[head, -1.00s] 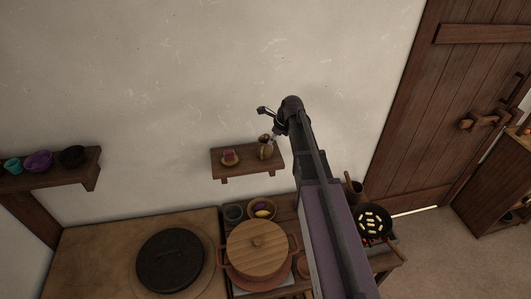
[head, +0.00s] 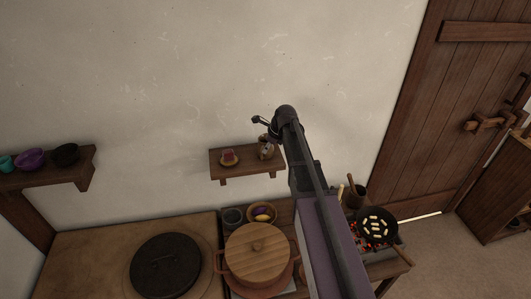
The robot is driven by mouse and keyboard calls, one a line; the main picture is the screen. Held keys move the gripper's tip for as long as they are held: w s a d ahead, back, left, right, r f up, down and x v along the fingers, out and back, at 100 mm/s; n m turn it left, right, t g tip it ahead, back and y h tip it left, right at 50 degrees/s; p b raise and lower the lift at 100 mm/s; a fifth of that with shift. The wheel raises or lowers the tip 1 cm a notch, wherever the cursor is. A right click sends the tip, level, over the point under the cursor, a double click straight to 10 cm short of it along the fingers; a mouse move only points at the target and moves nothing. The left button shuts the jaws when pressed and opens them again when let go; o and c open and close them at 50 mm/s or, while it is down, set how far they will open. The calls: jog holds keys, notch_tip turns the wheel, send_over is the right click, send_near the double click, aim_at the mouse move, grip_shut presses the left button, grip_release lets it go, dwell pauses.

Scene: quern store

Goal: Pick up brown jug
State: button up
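The brown jug (head: 264,152) stands upright near the right end of the small wooden wall shelf (head: 228,170). It is small in the head view and partly covered by my gripper. My gripper (head: 264,126) is at the end of my arm, just above and around the upper right of the jug. One finger sticks out to the left above the jug; the other is hard to make out against it. I cannot tell whether the fingers touch the jug.
Below are a lidded pot (head: 257,254), a bowl (head: 262,213), a dark lid (head: 166,265) and a pan (head: 377,224) over coals. Another shelf (head: 50,176) with bowls is at left.

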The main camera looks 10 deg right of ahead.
jog(key=shift+f, duration=0.15)
jog(key=b+x, duration=0.3)
jog(key=shift+s+a+f, duration=0.1)
jog(key=shift+s, duration=0.05)
jog(key=shift+b+x, duration=0.9)
grip_shut()
